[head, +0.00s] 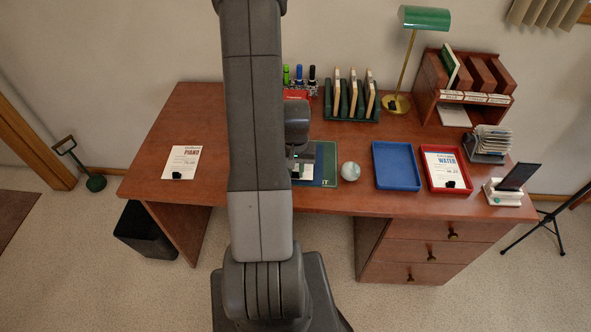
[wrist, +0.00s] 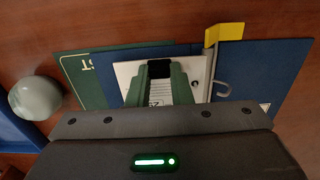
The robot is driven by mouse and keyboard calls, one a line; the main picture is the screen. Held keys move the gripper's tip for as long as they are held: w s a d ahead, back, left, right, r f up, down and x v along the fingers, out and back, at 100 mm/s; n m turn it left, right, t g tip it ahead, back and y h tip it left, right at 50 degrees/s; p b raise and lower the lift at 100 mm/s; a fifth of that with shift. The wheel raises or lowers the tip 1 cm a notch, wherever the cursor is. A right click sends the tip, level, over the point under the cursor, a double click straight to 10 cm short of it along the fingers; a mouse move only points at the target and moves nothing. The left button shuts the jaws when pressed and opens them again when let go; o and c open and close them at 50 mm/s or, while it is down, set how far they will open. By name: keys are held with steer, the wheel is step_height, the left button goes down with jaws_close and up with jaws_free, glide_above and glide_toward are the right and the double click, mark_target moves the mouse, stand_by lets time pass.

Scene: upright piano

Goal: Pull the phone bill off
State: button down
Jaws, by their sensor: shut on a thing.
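My gripper (wrist: 158,72) has its two green fingers closed on a black tab (wrist: 159,66) on a white paper bill (wrist: 124,72). The bill lies over a dark blue sheet or folder (wrist: 262,70), with a green-edged board (wrist: 78,72) to its left in the wrist view. Its title is hidden by the fingers, so I cannot read whether it is the phone bill. In the head view my gripper (head: 301,160) is over the desk's middle, mostly hidden by my arm; a sliver of white paper shows beneath it.
A glass ball (head: 349,171), blue tray (head: 396,165) and red tray (head: 432,182) with a water bill are to the right. A piano bill (head: 182,161) lies left. Behind are a slotted green rack (head: 352,114) and lamp (head: 424,18). The desk's left part is mostly clear.

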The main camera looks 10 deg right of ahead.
steer(key=shift+r+p, duration=0.65)
steer(key=shift+r, duration=0.65)
steer(key=shift+r, duration=0.1)
step_height(320, 180, up, 9)
steer(key=p, duration=0.5)
stand_by(0.5)
stand_by(0.4)
